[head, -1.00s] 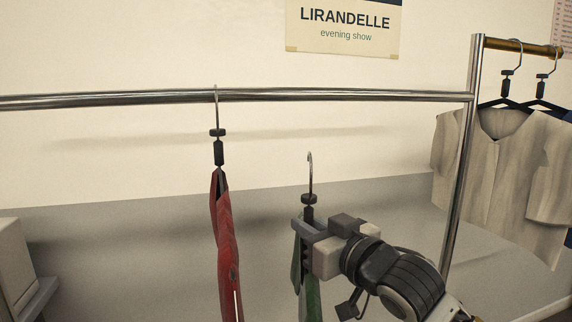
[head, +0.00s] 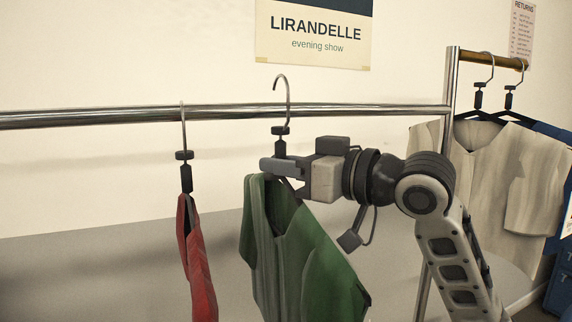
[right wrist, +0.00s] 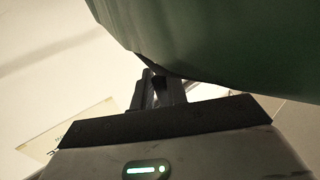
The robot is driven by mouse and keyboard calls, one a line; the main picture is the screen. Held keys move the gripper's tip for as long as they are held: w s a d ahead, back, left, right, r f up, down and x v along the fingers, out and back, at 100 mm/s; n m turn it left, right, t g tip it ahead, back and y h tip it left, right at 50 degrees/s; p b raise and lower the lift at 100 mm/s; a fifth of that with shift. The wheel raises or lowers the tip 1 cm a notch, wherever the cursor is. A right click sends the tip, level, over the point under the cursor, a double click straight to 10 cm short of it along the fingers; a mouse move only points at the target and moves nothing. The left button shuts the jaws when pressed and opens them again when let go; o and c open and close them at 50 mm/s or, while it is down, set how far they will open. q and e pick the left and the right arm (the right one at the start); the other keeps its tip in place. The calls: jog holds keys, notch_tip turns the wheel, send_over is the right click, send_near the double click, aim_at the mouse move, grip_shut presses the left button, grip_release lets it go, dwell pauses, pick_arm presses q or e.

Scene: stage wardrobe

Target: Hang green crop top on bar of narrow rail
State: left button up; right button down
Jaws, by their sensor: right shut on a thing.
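The green crop top (head: 312,262) hangs from a hanger with a metal hook (head: 287,95). My right gripper (head: 276,168) is shut on the hanger's dark neck, just above the garment. The hook rises above the chrome bar (head: 350,110) of the rail and overlaps it in the head view; I cannot tell whether it is in front of the bar or touching it. In the right wrist view the green cloth (right wrist: 230,40) fills the upper right, above the gripper's fingers (right wrist: 158,90). My left gripper is not in view.
A red garment (head: 197,260) hangs on the chrome bar to the left. To the right, a post (head: 450,85) joins a brass bar (head: 510,62) holding beige tops (head: 490,170). A poster (head: 314,35) is on the wall behind. The bar between red garment and post holds nothing else.

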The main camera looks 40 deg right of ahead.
jog(key=shift+w+d+p, duration=0.1)
jog(key=shift+w+d, duration=0.1)
jog(key=shift+w, duration=0.55)
jog(key=shift+w+d+p, duration=0.15)
jog(key=shift+w, duration=0.65)
jog(key=shift+w+d+p, duration=0.1)
jog(key=shift+w+d, duration=0.1)
jog(key=shift+w, duration=0.55)
jog(key=shift+w+f, duration=0.1)
jog(key=shift+w, duration=0.1)
jog(key=shift+f+b, duration=0.5)
jog(key=shift+f, duration=0.2)
jog(key=shift+f+b, duration=0.4)
jog(key=shift+b, duration=0.1)
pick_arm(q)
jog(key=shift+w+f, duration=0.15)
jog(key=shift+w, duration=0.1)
pick_arm(e)
jog(key=shift+f, duration=0.1)
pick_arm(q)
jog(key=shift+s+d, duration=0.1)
pick_arm(e)
jog(key=c, duration=1.3)
grip_release()
